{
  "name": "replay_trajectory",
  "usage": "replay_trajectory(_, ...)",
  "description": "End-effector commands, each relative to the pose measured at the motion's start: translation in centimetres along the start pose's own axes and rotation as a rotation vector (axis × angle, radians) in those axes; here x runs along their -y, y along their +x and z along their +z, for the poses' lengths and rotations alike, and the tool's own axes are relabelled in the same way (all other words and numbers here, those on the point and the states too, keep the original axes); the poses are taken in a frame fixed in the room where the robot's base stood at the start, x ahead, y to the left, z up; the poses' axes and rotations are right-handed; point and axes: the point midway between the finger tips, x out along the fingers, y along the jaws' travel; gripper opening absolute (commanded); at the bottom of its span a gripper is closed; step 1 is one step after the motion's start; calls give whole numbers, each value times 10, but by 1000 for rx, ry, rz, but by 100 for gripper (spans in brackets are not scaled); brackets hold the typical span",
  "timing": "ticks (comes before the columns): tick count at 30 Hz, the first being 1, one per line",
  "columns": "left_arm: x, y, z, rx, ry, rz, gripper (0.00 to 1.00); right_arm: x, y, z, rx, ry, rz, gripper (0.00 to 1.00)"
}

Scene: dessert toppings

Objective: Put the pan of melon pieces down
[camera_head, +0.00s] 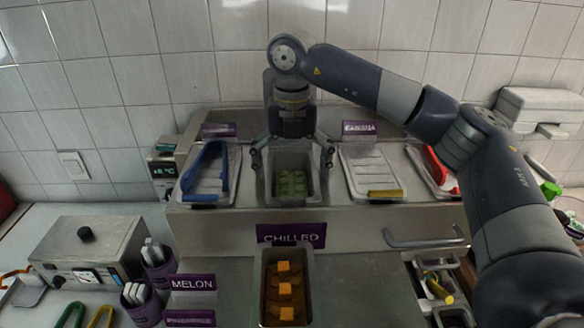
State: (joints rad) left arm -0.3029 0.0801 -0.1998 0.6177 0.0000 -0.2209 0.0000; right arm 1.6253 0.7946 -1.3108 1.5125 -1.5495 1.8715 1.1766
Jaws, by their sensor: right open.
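A steel pan of green pieces (308,160) sits in the middle of the raised chilled rail. My right gripper (291,158) is directly over this pan, pointing down, with its fingers spread to either side of the rim. It holds nothing that I can see. A second steel pan with orange cubes (284,290) is on the front counter, below the CHILLED sign. A MELON sign (193,283) stands left of the orange pan. Colour alone does not tell me which pan holds the melon. My left gripper is out of view.
Purple cups (143,305) stand front left.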

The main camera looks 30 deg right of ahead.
Motion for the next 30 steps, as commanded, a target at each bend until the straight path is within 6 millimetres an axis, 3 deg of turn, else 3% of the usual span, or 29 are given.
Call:
replay_trajectory(7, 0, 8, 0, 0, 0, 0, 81, -1, -14, 1, 4, 0, 3, 100)
replay_trajectory(12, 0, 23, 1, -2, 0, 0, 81, -2, -50, 0, 5, -1, 5, 100)
replay_trajectory(21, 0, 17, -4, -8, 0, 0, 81, 0, -102, 0, 4, 0, 1, 100)
replay_trajectory(30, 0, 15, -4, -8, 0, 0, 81, 0, -121, 0, 1, 0, 0, 100)
